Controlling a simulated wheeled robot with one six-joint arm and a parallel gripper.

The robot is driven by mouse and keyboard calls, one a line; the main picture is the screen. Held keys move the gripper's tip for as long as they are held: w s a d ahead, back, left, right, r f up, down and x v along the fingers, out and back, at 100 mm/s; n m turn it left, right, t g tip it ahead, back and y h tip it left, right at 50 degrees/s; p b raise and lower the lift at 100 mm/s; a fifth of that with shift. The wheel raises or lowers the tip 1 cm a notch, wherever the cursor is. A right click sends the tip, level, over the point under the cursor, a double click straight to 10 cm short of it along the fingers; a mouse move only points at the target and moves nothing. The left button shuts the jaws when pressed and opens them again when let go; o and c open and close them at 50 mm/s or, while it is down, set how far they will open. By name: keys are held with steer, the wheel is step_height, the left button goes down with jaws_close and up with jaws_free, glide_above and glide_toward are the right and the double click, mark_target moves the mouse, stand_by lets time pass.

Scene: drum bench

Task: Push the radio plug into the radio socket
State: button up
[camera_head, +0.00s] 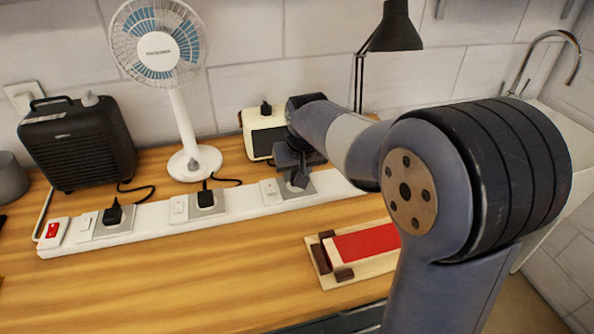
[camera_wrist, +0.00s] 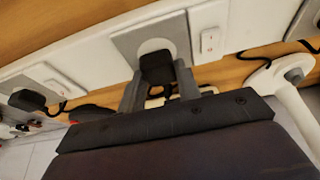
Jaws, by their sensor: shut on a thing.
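The radio plug (camera_wrist: 157,68) is a black block held between the two grey fingers of my gripper (camera_wrist: 158,88) in the wrist view. It is in front of the round recess of the radio socket (camera_wrist: 126,42), a grey plate on the white power strip. I cannot tell whether its pins are in the socket or just short of it. In the head view my gripper (camera_head: 299,180) reaches down to the third socket plate (camera_head: 325,182) and hides most of it and the plug. The cream radio (camera_head: 262,136) stands just behind.
The power strip (camera_head: 140,226) also holds a black plug (camera_head: 113,213) and another (camera_head: 206,195). A heater (camera_head: 77,142), a white fan (camera_head: 195,163) and a black lamp (camera_head: 396,28) stand behind. A wooden tray with a red panel (camera_head: 366,243) lies in front. Bare counter is at front left.

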steer(key=shift+f+b, duration=0.4)
steer(key=shift+f, duration=0.2)
stand_by(0.8)
steer(key=o, duration=1.1)
steer(key=shift+c, duration=0.2)
steer(key=shift+r, duration=0.1)
steer(key=v, duration=1)
steer(key=shift+r+p, duration=0.3)
steer(key=shift+s, duration=0.1)
steer(key=x, duration=1.1)
steer(key=shift+s+b, duration=0.1)
steer(key=shift+b, duration=0.2)
steer(key=shift+r, duration=0.25)
